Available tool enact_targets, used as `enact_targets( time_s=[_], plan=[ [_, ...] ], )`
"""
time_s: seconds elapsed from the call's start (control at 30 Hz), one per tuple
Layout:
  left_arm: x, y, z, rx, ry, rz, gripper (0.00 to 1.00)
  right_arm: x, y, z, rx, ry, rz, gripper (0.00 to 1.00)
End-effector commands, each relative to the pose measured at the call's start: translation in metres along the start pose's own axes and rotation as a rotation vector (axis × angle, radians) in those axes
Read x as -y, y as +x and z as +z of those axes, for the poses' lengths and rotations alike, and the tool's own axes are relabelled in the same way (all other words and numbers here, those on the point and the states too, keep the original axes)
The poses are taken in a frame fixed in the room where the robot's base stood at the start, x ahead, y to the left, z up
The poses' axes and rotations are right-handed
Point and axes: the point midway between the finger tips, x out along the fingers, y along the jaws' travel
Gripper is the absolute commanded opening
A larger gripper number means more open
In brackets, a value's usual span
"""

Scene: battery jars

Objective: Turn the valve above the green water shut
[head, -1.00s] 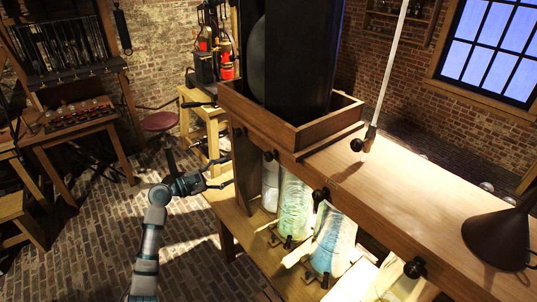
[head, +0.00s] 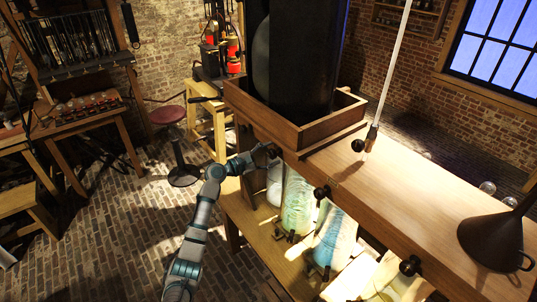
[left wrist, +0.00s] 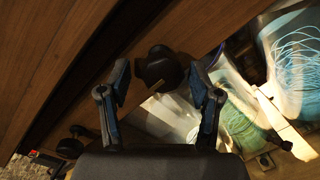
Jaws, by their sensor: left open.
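Glass jars stand under the wooden beam. One holds pale green water (head: 297,203), and a bluer one (head: 335,240) stands nearer. Black round valve knobs stick out of the beam's front. One knob (left wrist: 160,68) lies between and just beyond my left gripper's fingertips in the left wrist view. My left gripper (head: 266,154) is at the beam front, up and left of the green jar, its fingers partly hidden by blending with the knob. In the left wrist view its two fingers (left wrist: 161,80) are apart, with nothing gripped. Another knob (head: 322,192) is to the right. My right gripper is not in view.
The wooden beam (head: 430,205) carries a tray holding a tall dark column and a black funnel (head: 495,240). A further knob (head: 410,265) sticks out at the near right. A red stool (head: 168,115) stands behind my left arm.

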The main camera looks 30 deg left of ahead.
Motion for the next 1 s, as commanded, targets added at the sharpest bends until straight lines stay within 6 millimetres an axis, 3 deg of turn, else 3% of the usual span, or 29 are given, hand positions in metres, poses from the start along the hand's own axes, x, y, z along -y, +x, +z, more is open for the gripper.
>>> enact_targets(
  time_s=[0.1,0.3,0.37,0.67,1.0],
  plan=[
    [0.001,0.0,0.001,0.001,0.001,0.0,0.64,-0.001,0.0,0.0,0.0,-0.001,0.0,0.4],
    [-0.001,-0.002,-0.003,0.002,-0.002,0.0,0.14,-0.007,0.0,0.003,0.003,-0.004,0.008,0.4],
    [-0.001,-0.003,-0.004,0.002,-0.004,-0.002,0.03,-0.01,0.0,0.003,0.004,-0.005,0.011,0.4],
    [0.002,-0.003,-0.008,-0.005,0.017,-0.007,0.03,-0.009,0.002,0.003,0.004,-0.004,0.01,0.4],
    [0.003,-0.003,-0.011,-0.022,0.209,-0.023,0.03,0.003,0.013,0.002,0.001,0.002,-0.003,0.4]
  ],
)
